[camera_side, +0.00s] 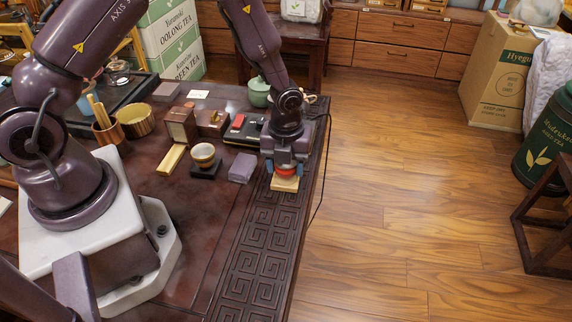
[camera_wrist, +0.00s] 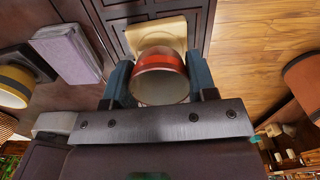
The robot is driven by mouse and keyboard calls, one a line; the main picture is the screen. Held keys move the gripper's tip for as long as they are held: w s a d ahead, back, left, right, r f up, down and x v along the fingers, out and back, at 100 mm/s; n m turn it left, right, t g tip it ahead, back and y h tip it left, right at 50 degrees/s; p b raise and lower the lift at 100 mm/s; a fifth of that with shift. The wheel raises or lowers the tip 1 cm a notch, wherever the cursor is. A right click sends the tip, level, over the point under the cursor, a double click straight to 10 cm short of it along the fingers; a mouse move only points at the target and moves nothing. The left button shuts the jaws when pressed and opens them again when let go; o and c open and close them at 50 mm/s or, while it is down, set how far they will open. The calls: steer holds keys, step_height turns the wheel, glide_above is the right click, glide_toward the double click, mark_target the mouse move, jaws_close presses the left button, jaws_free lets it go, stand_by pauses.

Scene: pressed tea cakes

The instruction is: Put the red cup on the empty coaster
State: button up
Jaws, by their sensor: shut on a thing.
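My gripper (camera_side: 285,167) is shut on the red cup (camera_side: 286,173), with one finger on each side of it. The cup is upright; in the wrist view its red band and pale rim (camera_wrist: 160,62) show between the blue-grey fingers (camera_wrist: 160,82). A pale square wooden coaster (camera_side: 285,185) lies under the cup on the carved table edge, and also shows in the wrist view (camera_wrist: 150,31). I cannot tell whether the cup's base touches it. A yellow-banded cup (camera_side: 203,151) stands on a dark coaster (camera_side: 205,171) to the left.
A purple-grey block (camera_side: 242,168) lies between the two coasters. A yellow bar (camera_side: 170,160), a wooden box (camera_side: 181,124) and a black tray (camera_side: 245,130) with a red item are nearby. The table's right edge is close to the gripper. The carved strip (camera_side: 262,235) in front is clear.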

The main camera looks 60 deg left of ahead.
steer(key=shift+f, duration=0.3)
steer(key=shift+f, duration=0.15)
steer(key=o, duration=0.9)
